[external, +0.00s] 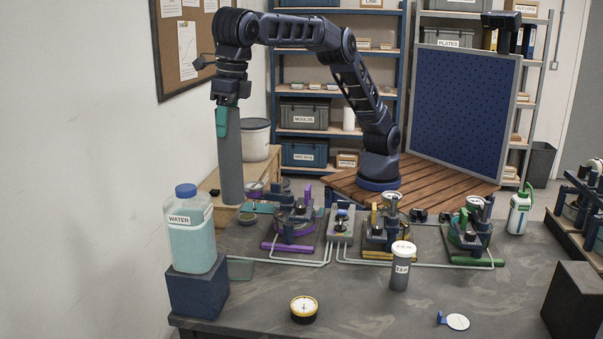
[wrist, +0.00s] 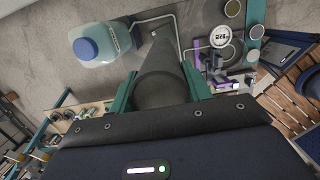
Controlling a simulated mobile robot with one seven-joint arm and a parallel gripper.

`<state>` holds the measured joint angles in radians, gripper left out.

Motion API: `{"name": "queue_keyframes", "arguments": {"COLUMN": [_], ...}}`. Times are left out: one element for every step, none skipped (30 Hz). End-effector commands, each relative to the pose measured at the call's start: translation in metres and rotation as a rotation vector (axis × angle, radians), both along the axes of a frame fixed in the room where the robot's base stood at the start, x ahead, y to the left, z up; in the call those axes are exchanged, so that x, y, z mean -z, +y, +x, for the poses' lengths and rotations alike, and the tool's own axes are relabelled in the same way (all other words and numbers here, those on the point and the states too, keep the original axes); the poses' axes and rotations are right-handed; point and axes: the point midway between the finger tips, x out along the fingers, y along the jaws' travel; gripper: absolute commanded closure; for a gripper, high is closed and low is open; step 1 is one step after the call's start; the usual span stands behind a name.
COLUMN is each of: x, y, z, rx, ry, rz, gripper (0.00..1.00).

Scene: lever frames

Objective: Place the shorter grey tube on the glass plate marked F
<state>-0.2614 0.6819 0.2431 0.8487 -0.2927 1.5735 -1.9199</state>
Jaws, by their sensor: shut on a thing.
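My gripper (external: 222,120), with teal fingers, is shut on the upper end of a long grey tube (external: 230,165). The tube hangs nearly upright at the left of the bench, behind the water bottle. In the wrist view the tube (wrist: 160,85) runs away from between the fingers, and its far end appears near the bottle. I see no second grey tube to compare its length with.
The water bottle (external: 190,235) stands on a dark block (external: 198,290) close to the tube. Purple-based (external: 290,230), yellow-based and green-based fixtures with pale pipes line the bench's back. A grey jar (external: 400,275) and a round gauge (external: 304,309) stand in front. The front middle is mostly clear.

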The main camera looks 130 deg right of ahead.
Motion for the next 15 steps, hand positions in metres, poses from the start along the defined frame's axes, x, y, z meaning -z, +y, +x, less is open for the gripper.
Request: {"name": "queue_keyframes", "arguments": {"x": [0.0, 0.002, 0.005, 0.008, 0.012, 0.019, 0.024, 0.03, 0.039, 0.044, 0.051, 0.058, 0.065, 0.071, 0.079], "y": [-0.003, -0.004, -0.005, -0.006, -0.006, -0.006, -0.006, -0.006, -0.006, -0.006, -0.006, -0.006, -0.006, -0.006, -0.006], "z": [0.001, 0.002, 0.002, 0.002, 0.002, 0.002, 0.002, 0.002, 0.002, 0.002, 0.002, 0.002, 0.002, 0.002, 0.002], "rx": [0.001, 0.001, 0.002, 0.002, 0.002, 0.002, 0.002, 0.003, 0.002, 0.002, 0.002, 0.002, 0.002, 0.002, 0.002], "ry": [-0.001, -0.002, -0.001, 0.0, 0.001, 0.0, 0.001, 0.001, 0.001, 0.0, 0.0, 0.0, 0.0, 0.0, 0.0], "rz": [0.001, 0.0, 0.0, 0.0, -0.001, -0.001, -0.001, -0.001, -0.001, -0.002, -0.002, -0.002, -0.002, -0.002, -0.002], "gripper": [1.0, 1.0, 1.0, 1.0, 1.0, 1.0, 1.0, 1.0, 1.0, 1.0, 1.0, 1.0, 1.0, 1.0, 1.0]}}
